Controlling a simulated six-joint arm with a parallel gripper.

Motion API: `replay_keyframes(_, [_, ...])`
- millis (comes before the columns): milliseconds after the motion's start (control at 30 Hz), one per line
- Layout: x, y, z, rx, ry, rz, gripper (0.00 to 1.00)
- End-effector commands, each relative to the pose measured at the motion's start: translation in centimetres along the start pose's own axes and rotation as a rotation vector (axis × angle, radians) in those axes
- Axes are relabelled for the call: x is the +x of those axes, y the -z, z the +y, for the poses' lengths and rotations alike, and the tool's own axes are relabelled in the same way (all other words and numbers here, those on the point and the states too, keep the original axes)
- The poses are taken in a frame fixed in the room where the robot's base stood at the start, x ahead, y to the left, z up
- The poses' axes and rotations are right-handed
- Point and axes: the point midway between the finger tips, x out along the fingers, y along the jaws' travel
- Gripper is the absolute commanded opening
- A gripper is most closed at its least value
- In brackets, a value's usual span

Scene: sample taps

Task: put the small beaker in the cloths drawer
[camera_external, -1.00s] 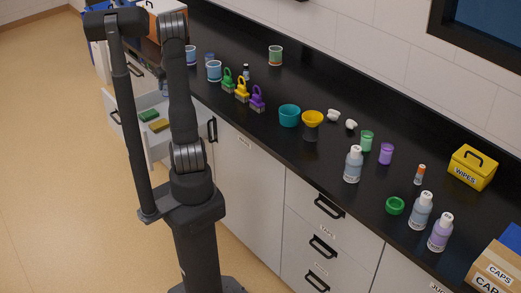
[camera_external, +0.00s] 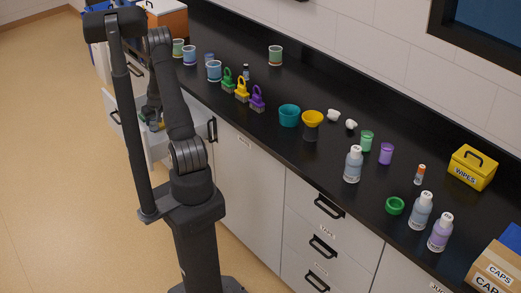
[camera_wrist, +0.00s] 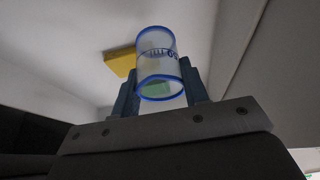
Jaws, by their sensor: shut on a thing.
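The small beaker (camera_wrist: 157,62) is clear with blue rims and dark markings, and it sits between the fingers of my gripper (camera_wrist: 159,82) in the wrist view. The gripper is shut on it. In the external view my gripper (camera_external: 152,116) is down at the open drawer (camera_external: 160,152), left of the arm column. The beaker cannot be made out clearly there. In the wrist view a yellow sponge (camera_wrist: 120,62) and a green one (camera_wrist: 156,89), partly seen through the beaker, lie in the pale drawer beyond it.
The black counter (camera_external: 240,125) runs along the drawers. The drawer's front and handle stick out over the open floor (camera_external: 60,200).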

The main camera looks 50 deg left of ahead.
Motion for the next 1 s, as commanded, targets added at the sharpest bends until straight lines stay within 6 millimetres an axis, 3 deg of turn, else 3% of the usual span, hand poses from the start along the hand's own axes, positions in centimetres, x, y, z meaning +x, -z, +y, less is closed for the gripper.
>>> replay_keyframes(233, [2.1, 1.1, -1.8, 0.000, 0.000, 0.000, 0.20])
replay_keyframes(600, [5.8, -0.5, -1.8, 0.001, -0.001, 0.000, 0.20])
replay_keyframes(967, [6.1, -0.6, -1.8, 0.001, -0.001, 0.000, 0.20])
replay_keyframes(1000, [6.0, -0.6, -1.8, 0.001, -0.001, 0.001, 0.47])
